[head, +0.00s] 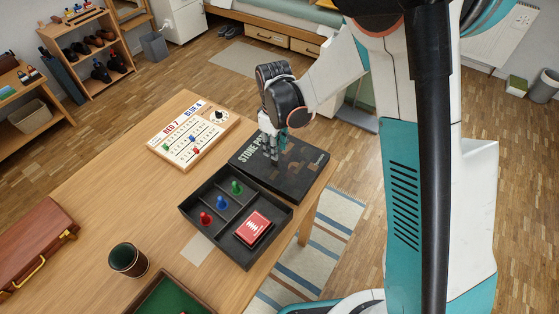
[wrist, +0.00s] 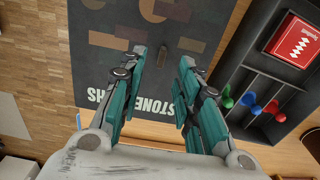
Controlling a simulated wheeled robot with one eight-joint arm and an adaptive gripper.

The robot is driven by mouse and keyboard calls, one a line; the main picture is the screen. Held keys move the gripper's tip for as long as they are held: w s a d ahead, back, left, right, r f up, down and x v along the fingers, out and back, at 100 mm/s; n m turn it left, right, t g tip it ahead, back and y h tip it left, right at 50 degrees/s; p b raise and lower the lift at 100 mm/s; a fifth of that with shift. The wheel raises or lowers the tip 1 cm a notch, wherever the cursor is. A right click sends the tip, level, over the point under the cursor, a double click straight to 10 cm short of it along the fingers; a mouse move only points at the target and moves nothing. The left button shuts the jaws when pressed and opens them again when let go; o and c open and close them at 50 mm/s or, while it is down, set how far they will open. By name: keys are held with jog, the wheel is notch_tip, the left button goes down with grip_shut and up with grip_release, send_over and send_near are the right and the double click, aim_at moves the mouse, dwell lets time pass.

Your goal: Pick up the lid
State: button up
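The lid (head: 292,177) is a flat dark box lid with "STONE PA..." lettering and brown printed shapes, lying at the right edge of the wooden table. In the wrist view the lid (wrist: 105,78) lies beneath my fingers. My gripper (head: 273,156) points down over the lid's left-middle part. In the wrist view my gripper (wrist: 162,60) has its two teal fingers apart. A small brownish shape shows on the lid between the fingertips; I cannot tell whether it is printed or raised. Whether the fingertips touch the lid is unclear.
A black divided tray (head: 215,233) with several coloured pawns and a red card box (head: 252,228) is close beside the lid. A white score board (head: 193,135) is to its left. A dark cup (head: 128,260), a green-lined tray (head: 172,297) and a brown case (head: 35,240) are farther off.

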aim_at(280, 159)
jog(key=shift+a+f+b, duration=0.15)
jog(key=shift+f+b, duration=1.2)
jog(key=shift+f, duration=1.45)
jog(key=shift+r, duration=0.1)
jog(key=shift+s, duration=0.1)
grip_shut()
